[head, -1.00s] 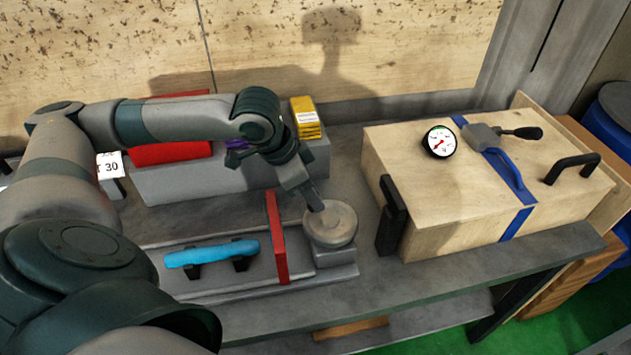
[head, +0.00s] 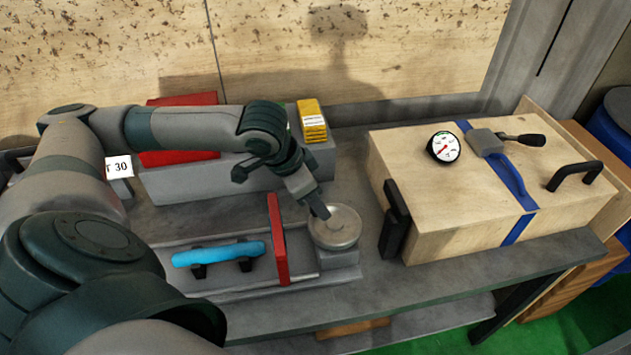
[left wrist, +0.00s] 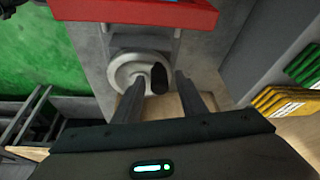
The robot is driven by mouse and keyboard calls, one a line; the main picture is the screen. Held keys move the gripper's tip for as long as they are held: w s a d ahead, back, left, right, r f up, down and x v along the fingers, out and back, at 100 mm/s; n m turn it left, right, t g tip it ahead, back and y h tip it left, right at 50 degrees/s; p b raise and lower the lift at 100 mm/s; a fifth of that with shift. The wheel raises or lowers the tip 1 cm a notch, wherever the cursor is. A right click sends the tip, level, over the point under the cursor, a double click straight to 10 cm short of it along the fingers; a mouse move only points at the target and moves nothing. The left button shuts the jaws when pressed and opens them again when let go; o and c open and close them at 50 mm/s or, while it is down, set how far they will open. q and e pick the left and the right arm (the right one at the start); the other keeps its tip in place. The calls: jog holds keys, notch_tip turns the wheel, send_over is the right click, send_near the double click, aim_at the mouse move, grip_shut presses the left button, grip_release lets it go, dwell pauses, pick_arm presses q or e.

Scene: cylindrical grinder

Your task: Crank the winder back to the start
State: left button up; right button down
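The winder is a round grey metal wheel (head: 345,232) at the right end of a grey slide unit on the bench. In the left wrist view the wheel (left wrist: 122,75) shows with a dark knob (left wrist: 159,78) on it. My left gripper (head: 322,212) is over the wheel's upper left part in the head view. In the left wrist view my left gripper's (left wrist: 158,84) two fingers are apart, with the knob showing in the gap between their tips. I cannot tell whether the fingers reach down around the knob. My right gripper is not in view.
A red upright plate (head: 277,240) stands just left of the wheel. A blue handle (head: 218,254) lies further left. A wooden box (head: 440,195) with a gauge (head: 444,147) stands to the right. Yellow packs (head: 312,122) sit on a grey block behind.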

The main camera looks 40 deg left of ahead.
pick_arm(q)
jog(key=p+v, duration=1.6)
jog(key=v, duration=0.1)
jog(key=shift+r, duration=0.25)
dwell(0.6)
jog(key=shift+w, duration=0.15)
